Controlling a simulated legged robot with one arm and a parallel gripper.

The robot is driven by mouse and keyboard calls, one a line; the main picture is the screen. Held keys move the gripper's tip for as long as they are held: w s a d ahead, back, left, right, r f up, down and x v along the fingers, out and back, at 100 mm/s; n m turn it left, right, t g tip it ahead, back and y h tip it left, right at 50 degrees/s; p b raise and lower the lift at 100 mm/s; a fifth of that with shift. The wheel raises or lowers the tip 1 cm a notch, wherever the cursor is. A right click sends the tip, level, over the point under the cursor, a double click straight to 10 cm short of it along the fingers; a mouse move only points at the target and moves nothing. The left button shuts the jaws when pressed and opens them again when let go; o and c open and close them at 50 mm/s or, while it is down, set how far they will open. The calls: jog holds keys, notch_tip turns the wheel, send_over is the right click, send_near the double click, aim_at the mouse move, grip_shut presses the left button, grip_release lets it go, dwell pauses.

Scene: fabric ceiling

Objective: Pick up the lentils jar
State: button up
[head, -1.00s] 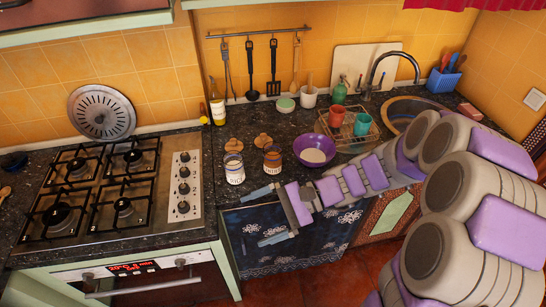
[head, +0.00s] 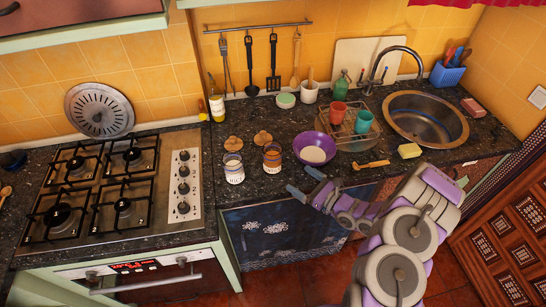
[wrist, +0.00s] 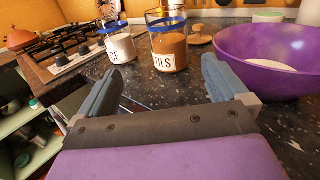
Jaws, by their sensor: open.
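The lentils jar (head: 272,160) is clear glass with brown contents and no lid on it, upright on the dark counter. In the wrist view the lentils jar (wrist: 168,48) shows a blue band and a label ending in "TILS". My gripper (head: 306,183) is open and empty at the counter's front edge, to the right of the jar and nearer the front. In the wrist view my gripper (wrist: 155,72) has its fingers spread, with the jar ahead between them and not touching.
The rice jar (head: 233,170) stands close on the jar's left. A purple bowl (head: 314,149) is close on its right and near the right finger in the wrist view. Two cork lids (head: 263,138) lie behind. The gas hob (head: 110,190) is further left.

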aim_at(279, 165)
jog(key=shift+m+h, duration=0.3)
jog(key=x, duration=0.7)
jog(key=f+b+x, duration=0.1)
jog(key=x, duration=0.3)
jog(key=shift+w, duration=0.5)
jog(key=shift+w+x, duration=0.25)
jog(key=shift+x, duration=2.1)
jog(key=shift+w+a, duration=0.2)
jog(key=shift+w, duration=0.05)
jog(key=c, duration=1.3)
